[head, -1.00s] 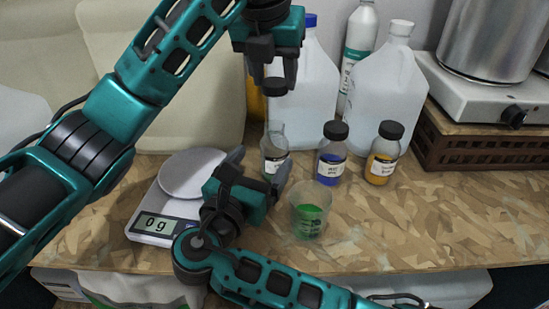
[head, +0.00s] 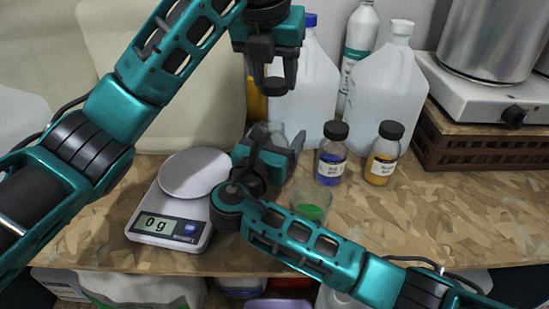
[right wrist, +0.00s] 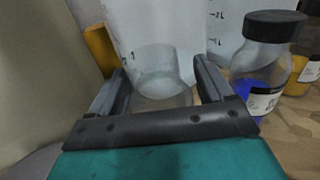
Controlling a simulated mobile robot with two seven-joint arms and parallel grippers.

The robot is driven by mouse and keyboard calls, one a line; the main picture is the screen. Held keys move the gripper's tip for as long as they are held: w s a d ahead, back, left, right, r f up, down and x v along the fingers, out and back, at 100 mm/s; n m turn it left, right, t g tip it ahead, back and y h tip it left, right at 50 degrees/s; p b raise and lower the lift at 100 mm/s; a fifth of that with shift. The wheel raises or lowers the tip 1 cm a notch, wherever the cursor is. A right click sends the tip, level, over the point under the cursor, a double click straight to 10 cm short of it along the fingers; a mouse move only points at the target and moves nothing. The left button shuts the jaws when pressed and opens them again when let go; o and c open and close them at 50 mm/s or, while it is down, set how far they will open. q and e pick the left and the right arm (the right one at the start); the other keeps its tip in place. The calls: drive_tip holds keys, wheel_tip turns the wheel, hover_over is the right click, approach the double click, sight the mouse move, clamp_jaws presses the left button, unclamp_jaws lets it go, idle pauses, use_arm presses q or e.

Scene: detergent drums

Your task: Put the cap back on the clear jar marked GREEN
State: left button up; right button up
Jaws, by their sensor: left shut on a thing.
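My left gripper (head: 273,74) is shut on a black cap (head: 275,87) and holds it in the air above the clear jar. The clear, uncapped jar (head: 277,128) stands on the table, mostly hidden in the head view behind my right gripper (head: 275,150). In the right wrist view the jar (right wrist: 160,80) stands upright between the two open fingers of my right gripper (right wrist: 160,85). The fingers are on either side of it, and I cannot tell whether either one touches it. The jar's label is hidden now.
Right of the jar stand capped blue (head: 332,155) and yellow (head: 384,155) bottles. A beaker with green contents (head: 312,205) is in front, partly behind my right arm. A scale (head: 170,215) reading 0 g is left. Large white jugs (head: 385,90) stand behind.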

drive_tip(key=c, duration=1.3)
use_arm(q)
hover_over(277, 124)
drive_tip(key=s, duration=0.2)
drive_tip(key=shift+w+a+f, duration=0.1)
drive_tip(key=shift+a+f, duration=0.05)
drive_tip(key=shift+f, duration=1.1)
drive_tip(key=shift+a+f, duration=0.15)
drive_tip(key=shift+f, duration=1.05)
use_arm(e)
drive_tip(key=shift+c, duration=0.2)
use_arm(q)
drive_tip(key=shift+f, duration=0.9)
drive_tip(key=shift+f, duration=0.6)
use_arm(e)
clamp_jaws()
use_arm(q)
drive_tip(key=m+h, duration=0.1)
drive_tip(key=m, duration=0.2)
drive_tip(key=m+g+h, duration=0.1)
drive_tip(key=m, duration=0.2)
